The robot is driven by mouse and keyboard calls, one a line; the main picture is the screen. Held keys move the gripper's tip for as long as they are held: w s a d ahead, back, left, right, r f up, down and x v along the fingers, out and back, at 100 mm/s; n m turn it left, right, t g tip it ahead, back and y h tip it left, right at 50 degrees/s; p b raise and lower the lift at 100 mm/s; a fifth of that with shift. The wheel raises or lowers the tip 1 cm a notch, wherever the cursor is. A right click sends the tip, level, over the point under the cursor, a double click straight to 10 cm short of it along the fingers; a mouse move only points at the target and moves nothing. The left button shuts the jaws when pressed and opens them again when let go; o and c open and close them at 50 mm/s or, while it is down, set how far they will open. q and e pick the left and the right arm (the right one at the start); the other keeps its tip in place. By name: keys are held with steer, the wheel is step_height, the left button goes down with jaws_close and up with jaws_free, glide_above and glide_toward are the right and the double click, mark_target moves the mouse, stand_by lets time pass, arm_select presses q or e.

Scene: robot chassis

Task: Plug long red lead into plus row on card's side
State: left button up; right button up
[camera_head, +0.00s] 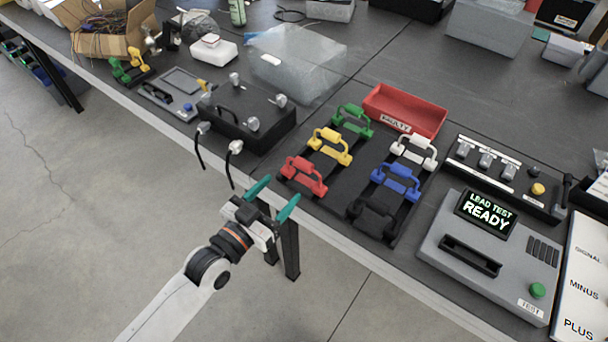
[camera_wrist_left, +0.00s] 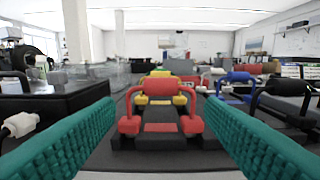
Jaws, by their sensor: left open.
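A red lead (camera_head: 304,176) with two plugs and an arched handle lies at the near end of the left column of a black rack (camera_head: 329,197). In the left wrist view the red lead (camera_wrist_left: 160,87) sits straight ahead, centred between my fingers. My left gripper (camera_head: 276,193) is open and empty, just short of the red lead at the table's front edge, with its teal fingers pointing at it. The white card (camera_head: 588,262) at the right edge bears the words SIGNAL, MINUS and PLUS; part of it is cut off. My right gripper is not in view.
Yellow (camera_head: 330,146) and green (camera_head: 353,121) leads lie behind the red one; white, blue and black leads fill the right column. A grey tester (camera_head: 489,256) reads LEAD TEST READY. A red tray (camera_head: 405,110) stands behind. A black box (camera_head: 243,118) with cables stands left.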

mark_target(300, 168)
arm_select(q)
steer(key=x, duration=0.6)
steer(key=p+x, duration=0.1)
steer(key=x, duration=0.3)
steer(key=shift+w+d+r, duration=0.15)
steer(key=shift+r, duration=0.05)
steer(key=shift+w+d, duration=0.35)
steer(key=shift+w, duration=0.05)
steer(key=c, duration=1.1)
